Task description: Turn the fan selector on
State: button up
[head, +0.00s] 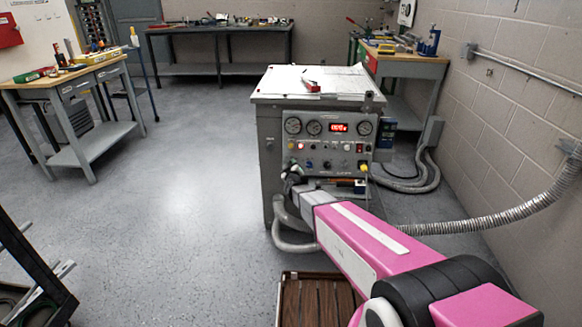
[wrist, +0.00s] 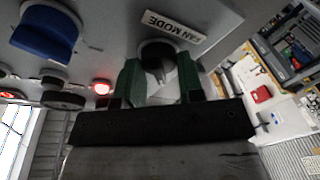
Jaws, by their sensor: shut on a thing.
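A pale pointer shape shows between the fingers; the exact setting cannot be read. In the head view my gripper (head: 293,183) is at the lower left of the grey control cabinet's panel (head: 325,148), and the selector is hidden behind it.
A large blue knob (wrist: 48,30) and a lit red lamp (wrist: 101,87) are near my fingers on the panel. Papers (head: 325,80) lie on the cabinet top. Hoses (head: 290,243) run below. A slatted wooden pallet (head: 315,300) is on the floor.

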jog(key=shift+d+m+g+h, duration=0.1)
jog(key=shift+m+h, duration=0.8)
jog(key=shift+m, duration=2.35)
jog(key=shift+a+m+g+h, duration=0.1)
jog(key=shift+m+h, duration=0.8)
jog(key=shift+m, duration=2.4)
jog(key=shift+d+m+g+h, duration=0.1)
jog(key=shift+m+h, duration=0.8)
jog(key=shift+m, duration=2.65)
jog(key=o, duration=0.9)
jog(key=shift+s, duration=0.1)
